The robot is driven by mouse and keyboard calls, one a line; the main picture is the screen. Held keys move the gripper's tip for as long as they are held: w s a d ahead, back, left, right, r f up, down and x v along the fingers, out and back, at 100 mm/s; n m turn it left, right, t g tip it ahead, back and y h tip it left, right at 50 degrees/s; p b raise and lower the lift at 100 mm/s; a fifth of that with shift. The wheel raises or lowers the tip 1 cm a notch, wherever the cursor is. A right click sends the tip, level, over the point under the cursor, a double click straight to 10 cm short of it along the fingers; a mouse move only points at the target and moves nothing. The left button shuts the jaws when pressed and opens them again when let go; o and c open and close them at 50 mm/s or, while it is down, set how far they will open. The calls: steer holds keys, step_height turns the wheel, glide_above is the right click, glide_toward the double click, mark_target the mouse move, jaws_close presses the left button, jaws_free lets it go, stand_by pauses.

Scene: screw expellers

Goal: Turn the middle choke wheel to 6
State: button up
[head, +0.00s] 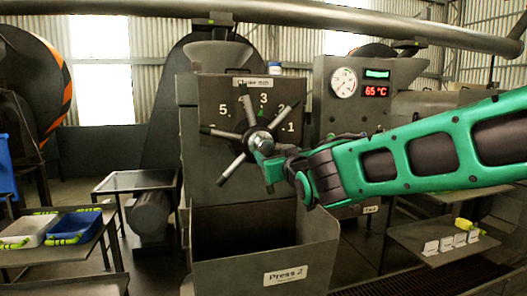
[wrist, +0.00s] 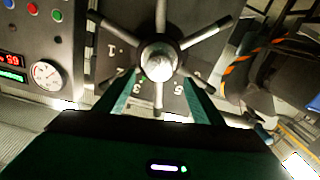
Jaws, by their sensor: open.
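The choke wheel (head: 232,137) is a grey hub with several spokes on the front of the machine labelled Press 2. Its number plate (head: 216,104) carries a "Choke mm" label and shows 5, 3, 2 and 1; my gripper and the wheel hide part of it. A small green mark sits just below the 3. In the wrist view the hub (wrist: 159,57) is centred and the numbers appear upside down. My gripper (wrist: 157,80) is open, its fingers spread either side of a spoke near the hub. I cannot tell whether they touch. My gripper also shows in the head view (head: 268,165).
Below the wheel is an open metal trough (head: 312,225). A gauge (head: 344,82) and a red 65 °C display (head: 376,91) are on the machine behind. A left table holds a blue tray (head: 75,226); a right shelf (head: 410,236) holds small white cards and a yellow item.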

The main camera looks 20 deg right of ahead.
mark_target(268, 149)
steer(key=w, duration=1)
